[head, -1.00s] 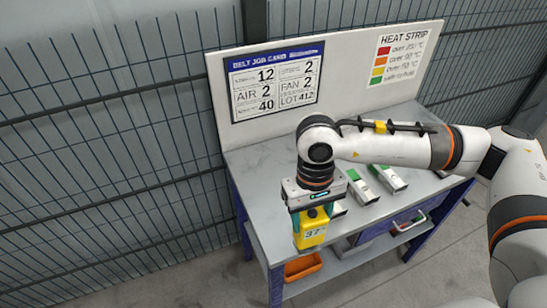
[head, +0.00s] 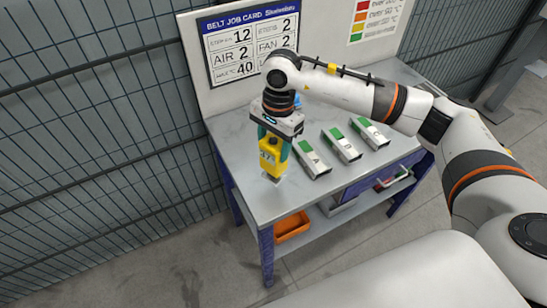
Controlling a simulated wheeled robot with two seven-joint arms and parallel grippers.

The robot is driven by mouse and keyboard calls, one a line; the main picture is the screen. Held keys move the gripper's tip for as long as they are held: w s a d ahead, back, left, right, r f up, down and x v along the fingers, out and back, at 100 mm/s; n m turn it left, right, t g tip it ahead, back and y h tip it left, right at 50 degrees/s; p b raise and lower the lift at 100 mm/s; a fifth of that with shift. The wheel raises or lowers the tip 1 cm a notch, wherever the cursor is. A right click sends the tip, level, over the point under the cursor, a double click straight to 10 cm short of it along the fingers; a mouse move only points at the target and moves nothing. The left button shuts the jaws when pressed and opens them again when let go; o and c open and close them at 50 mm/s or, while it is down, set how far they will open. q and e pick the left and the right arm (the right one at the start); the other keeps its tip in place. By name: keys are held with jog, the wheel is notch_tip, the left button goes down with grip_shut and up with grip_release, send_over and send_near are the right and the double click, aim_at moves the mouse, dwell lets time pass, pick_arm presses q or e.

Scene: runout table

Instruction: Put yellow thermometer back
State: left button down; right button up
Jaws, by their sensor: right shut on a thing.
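The yellow thermometer (head: 269,160) is a small yellow block with a display on its front face. It hangs upright below my right gripper (head: 274,140), whose teal fingers are shut on its sides. It is over the left front part of the grey table (head: 240,126), close above or touching the top; I cannot tell which. A small grey patch shows on the table right under it. My left gripper is not in view.
Several white-and-green blocks (head: 341,145) lie in a row right of the thermometer. A job card (head: 253,45) and a heat strip sign (head: 375,18) are on the back panel. An orange bin (head: 291,226) sits on the lower shelf. A wire fence stands left.

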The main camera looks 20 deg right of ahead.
notch_tip(320, 180, down, 4)
jog(key=shift+f+p, duration=0.15)
jog(key=shift+p, duration=0.5)
jog(key=shift+f+b, duration=0.3)
jog(key=o, duration=0.8)
jog(key=shift+o, duration=0.2)
jog(key=shift+r, duration=0.15)
jog(key=shift+r, duration=0.2)
jog(key=r+b, duration=0.1)
jog(key=r, duration=0.2)
jog(key=r+b, duration=0.1)
jog(key=r, duration=0.3)
jog(key=d+r+b, duration=0.1)
jog(key=r, duration=0.2)
jog(key=shift+w+r, duration=0.2)
jog(key=shift+w, duration=0.15)
jog(key=shift+d+r, duration=0.15)
jog(key=shift+r, duration=0.45)
